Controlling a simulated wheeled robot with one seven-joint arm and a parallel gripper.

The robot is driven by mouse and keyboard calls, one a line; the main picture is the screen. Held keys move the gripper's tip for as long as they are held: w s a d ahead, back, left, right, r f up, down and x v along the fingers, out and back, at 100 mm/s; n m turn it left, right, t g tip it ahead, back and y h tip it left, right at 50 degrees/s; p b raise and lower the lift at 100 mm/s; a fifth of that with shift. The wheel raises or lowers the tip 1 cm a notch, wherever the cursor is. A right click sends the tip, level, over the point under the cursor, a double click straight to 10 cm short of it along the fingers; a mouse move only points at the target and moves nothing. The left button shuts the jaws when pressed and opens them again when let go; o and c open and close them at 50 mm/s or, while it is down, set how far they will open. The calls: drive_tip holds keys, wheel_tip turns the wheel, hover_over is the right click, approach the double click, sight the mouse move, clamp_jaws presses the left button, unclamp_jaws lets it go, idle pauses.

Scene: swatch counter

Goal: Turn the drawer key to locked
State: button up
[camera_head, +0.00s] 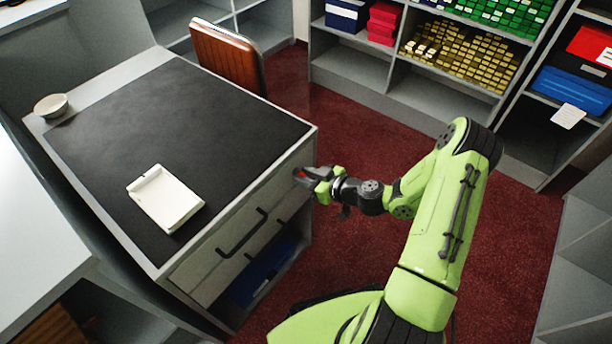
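The desk (94,221) has a dark top and a grey drawer front (212,262) with a dark bar handle (242,233). My gripper (303,175) is at the right end of the drawer front, close to the desk's near right corner. A small red spot shows at its fingertips. I cannot tell whether it is the key or part of the gripper, or whether the gripper touches the desk. The key and its lock are not clearly visible; the gripper covers that part of the front. The fingers are too small to tell open from shut.
A white box-like item (165,198) and a small bowl (51,105) sit on the desk. A brown chair (228,55) stands behind it. An open space with a blue item (262,272) is below the drawer. Shelves (352,68) line the back; red carpet (400,105) lies between.

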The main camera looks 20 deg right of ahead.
drive_tip(key=shift+o, duration=0.5)
drive_tip(key=p+v, duration=0.3)
drive_tip(key=v, duration=1.2)
drive_tip(key=shift+s+d, duration=0.15)
drive_tip(key=shift+s, duration=0.2)
